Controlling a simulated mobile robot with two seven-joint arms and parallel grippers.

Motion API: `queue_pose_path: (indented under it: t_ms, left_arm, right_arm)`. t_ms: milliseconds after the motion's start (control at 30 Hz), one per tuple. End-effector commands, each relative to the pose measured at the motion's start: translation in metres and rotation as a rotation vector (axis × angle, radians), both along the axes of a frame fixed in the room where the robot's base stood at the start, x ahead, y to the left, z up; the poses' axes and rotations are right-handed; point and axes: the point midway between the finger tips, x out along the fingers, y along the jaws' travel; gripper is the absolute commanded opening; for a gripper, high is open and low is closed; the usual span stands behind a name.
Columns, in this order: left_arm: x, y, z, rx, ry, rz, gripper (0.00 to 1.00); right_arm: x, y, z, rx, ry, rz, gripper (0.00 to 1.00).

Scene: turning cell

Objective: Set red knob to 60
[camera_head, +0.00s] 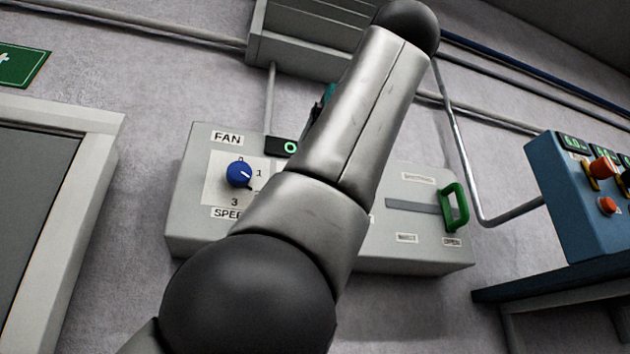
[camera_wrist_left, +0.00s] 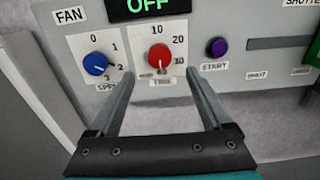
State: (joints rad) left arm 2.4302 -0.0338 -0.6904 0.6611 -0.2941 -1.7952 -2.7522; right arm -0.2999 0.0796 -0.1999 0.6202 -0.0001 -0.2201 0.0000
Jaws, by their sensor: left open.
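The red knob (camera_wrist_left: 158,56) sits on a white dial plate in the left wrist view, on the grey control panel (camera_wrist_left: 262,60). The numbers 10, 20 and 30 show around it. The marks at its lower edge are too small to read surely, and its exact setting is unclear. My left gripper (camera_wrist_left: 160,76) is open, its two fingers on either side of the knob's lower area with a gap between, apparently not gripping it. In the head view my left arm hides the red knob and most of the gripper. My right gripper is not in view.
A blue fan speed knob (camera_wrist_left: 95,63) is close to the left finger. A purple start button (camera_wrist_left: 217,47) lies right of the red knob. A green display (camera_wrist_left: 148,6) above reads OFF. A green handle (camera_head: 454,207) and a blue box (camera_head: 578,205) with red controls are farther right.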

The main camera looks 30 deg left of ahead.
Motion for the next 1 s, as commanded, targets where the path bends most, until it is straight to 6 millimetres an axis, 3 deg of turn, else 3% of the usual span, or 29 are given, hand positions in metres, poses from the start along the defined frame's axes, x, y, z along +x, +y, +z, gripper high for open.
queue_pose_path:
  t_ms: [133,367,1000]
  left_arm:
    - [-0.022,-0.026,0.000,0.003,-0.001,-0.001,0.82]
    - [-0.041,-0.048,0.000,0.001,0.001,0.001,0.82]
    - [-0.045,-0.052,0.000,0.000,0.001,0.001,0.82]
  right_arm:
    - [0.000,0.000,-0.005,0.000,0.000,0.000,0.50]
    - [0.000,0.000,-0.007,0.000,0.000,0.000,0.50]
    - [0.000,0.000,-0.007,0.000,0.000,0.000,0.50]
